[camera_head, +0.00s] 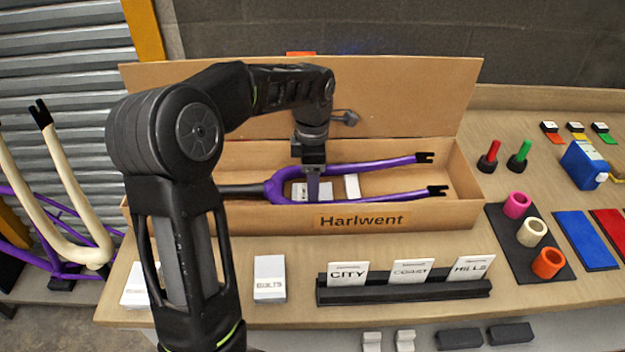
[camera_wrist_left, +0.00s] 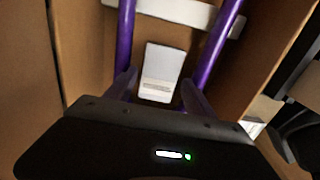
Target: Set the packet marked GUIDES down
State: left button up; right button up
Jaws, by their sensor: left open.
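The open cardboard box (camera_head: 400,212), lettered Harlwent, holds a purple fork (camera_head: 375,165). A white packet (camera_head: 326,194) lies in the box between the fork's two legs, partly hidden by my gripper. In the left wrist view the packet (camera_wrist_left: 161,72) shows a printed band too blurred to read, so I cannot confirm GUIDES. My left gripper (camera_head: 312,196) points down into the box above the packet. In the left wrist view its fingers (camera_wrist_left: 159,90) are apart on either side of the packet's near end, with no visible grip. My right gripper is out of view.
A white crosspiece (camera_head: 352,186) sits under the fork legs. In front stand a packet marked BOLTS (camera_head: 270,280), a partly hidden white packet (camera_head: 134,288) and a black card rack (camera_head: 405,291). Coloured rings on a dark mat (camera_head: 530,255) lie right. The box walls and fork legs hem in my gripper.

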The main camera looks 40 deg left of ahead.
pick_arm(q)
jog(key=shift+r, duration=0.15)
jog(key=shift+r+p, duration=0.3)
notch_tip(320, 180, up, 12)
jog(key=p, duration=0.3)
jog(key=shift+r, duration=0.2)
